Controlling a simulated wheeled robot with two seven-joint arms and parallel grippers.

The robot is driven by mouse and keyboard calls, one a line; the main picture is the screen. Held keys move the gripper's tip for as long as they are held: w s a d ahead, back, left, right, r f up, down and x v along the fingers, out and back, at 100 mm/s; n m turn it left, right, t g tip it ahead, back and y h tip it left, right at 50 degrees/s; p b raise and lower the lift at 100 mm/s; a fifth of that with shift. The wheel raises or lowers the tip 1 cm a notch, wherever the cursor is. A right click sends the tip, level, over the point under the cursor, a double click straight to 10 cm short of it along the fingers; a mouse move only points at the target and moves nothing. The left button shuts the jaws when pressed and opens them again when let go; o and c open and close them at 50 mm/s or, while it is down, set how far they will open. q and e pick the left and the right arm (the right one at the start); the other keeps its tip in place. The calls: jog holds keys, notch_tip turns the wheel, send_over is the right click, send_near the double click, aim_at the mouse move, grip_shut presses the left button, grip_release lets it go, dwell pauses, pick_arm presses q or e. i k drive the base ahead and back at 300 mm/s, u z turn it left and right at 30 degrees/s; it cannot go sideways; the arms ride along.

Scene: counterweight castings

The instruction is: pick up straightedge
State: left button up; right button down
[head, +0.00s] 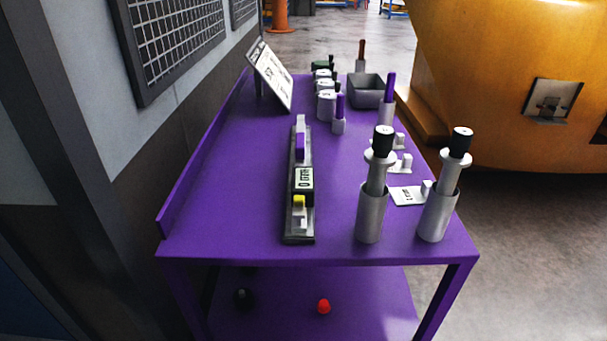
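A long narrow grey bar (301,150) lies lengthwise on the purple table and looks most like the straightedge, though I cannot tell for certain. It carries a purple block (300,146), a dark box with a white labelled face (304,180) and a small yellow piece (299,201). Its near end is close to the table's front edge.
The purple table (235,215) has a raised left edge and free room left of the bar. Two grey cylinders with black-topped plungers (370,213) (437,214) stand at right. Further back are a grey bin (366,91), white canisters (326,104) and a tilted sign (270,76).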

aim_at(302, 181)
jog(key=z, duration=3.45)
jog(key=k, duration=1.3)
jog(key=u, duration=1.35)
jog(key=i, duration=0.5)
